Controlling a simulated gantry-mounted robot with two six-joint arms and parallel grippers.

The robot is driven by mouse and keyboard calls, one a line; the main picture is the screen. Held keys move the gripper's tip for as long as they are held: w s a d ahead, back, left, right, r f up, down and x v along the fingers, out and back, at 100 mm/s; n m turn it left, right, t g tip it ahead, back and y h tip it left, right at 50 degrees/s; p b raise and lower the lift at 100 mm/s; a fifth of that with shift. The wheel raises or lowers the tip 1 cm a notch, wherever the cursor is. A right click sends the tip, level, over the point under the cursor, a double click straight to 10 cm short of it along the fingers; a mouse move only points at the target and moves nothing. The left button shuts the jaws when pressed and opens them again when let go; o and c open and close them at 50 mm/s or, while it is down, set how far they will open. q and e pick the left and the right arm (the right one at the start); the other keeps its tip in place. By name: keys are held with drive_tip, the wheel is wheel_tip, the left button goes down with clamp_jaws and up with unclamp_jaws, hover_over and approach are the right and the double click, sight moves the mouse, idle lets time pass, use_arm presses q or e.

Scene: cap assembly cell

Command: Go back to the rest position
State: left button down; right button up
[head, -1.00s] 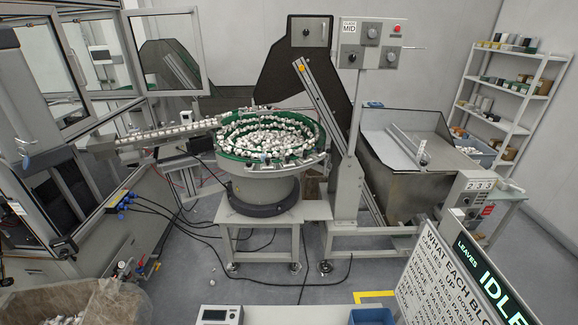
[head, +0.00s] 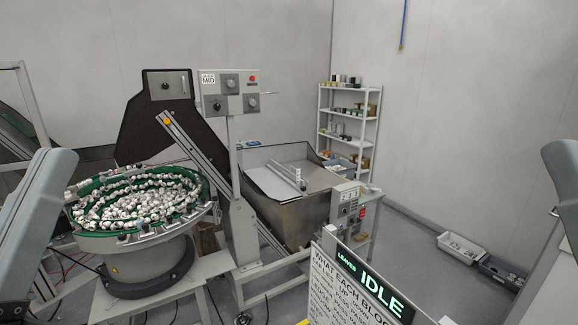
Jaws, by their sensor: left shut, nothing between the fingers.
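My left arm is a grey shape at the left edge of the head view. My left gripper (head: 14,312) is at the lower left corner, in front of the bowl feeder's stand, mostly cut off by the frame. It is shut with nothing seen in it. My right arm shows as a grey link at the right edge; its gripper is out of the frame. No part is seen held by either arm.
The bowl feeder (head: 150,262) full of white caps stands at left. A steel hopper (head: 290,213), a control box (head: 228,92) and an IDLE sign (head: 372,287) stand near the middle. Shelves (head: 350,115) and floor bins (head: 461,249) are behind.

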use_arm(q)
wheel_tip(320, 180, up, 21)
drive_tip(key=s+p, duration=0.1)
drive_tip(key=p, duration=1.8)
drive_tip(key=shift+s+f+m+t+h, duration=0.15)
drive_tip(key=shift+m+t+h, duration=0.15)
